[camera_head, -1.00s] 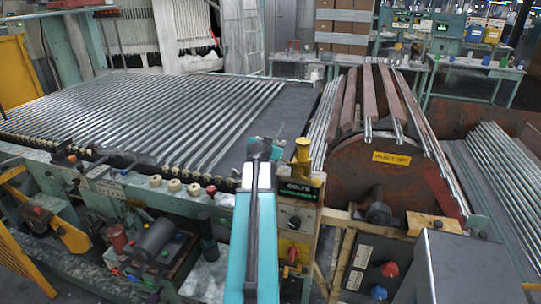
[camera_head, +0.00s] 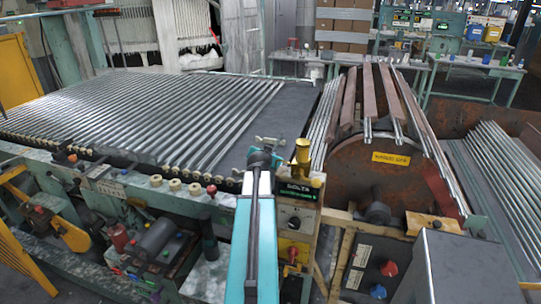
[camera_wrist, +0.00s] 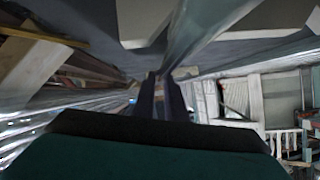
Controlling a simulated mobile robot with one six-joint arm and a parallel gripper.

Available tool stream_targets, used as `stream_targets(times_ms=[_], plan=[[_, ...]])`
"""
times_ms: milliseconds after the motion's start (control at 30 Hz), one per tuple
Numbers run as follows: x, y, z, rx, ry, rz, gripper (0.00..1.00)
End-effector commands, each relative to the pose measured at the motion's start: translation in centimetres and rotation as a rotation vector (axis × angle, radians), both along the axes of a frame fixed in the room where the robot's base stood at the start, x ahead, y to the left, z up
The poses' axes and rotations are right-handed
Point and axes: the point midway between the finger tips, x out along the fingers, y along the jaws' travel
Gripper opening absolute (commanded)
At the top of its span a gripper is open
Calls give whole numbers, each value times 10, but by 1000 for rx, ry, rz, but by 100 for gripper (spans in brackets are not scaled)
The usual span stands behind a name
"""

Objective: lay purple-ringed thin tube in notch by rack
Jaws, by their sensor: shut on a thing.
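My gripper (camera_head: 265,150) is at the far end of my teal arm, beside the right front corner of the dark bed. In the wrist view its two dark fingers (camera_wrist: 161,96) are close together. A pale, glassy thin tube (camera_wrist: 190,32) runs up and away from between them, so the gripper is shut on it. I cannot make out a purple ring on it. In the head view the held tube cannot be told from the gripper. The rack is probably the bed of parallel tubes (camera_head: 150,118) at left. I cannot pick out the notch.
A rusty drum (camera_head: 375,165) with a yellow label stands to the right of my gripper, with bars over its top. A yellow-topped post (camera_head: 302,152) and a dark sign (camera_head: 298,190) are close on the right. The dark bed surface is bare left of the drum.

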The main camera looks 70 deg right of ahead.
Motion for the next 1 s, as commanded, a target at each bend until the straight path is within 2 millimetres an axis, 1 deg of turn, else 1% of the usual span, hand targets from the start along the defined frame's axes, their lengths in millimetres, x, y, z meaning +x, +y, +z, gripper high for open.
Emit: stream_targets(times_ms=[467, 500, 600, 1000], plan=[[0, 0, -8, 0, 0, 0, 0], [0, 0, -8, 0, 0, 0, 15], [0, 0, -7, 0, 0, -1, 30], [-1, 0, -6, 0, 0, -1, 30]])
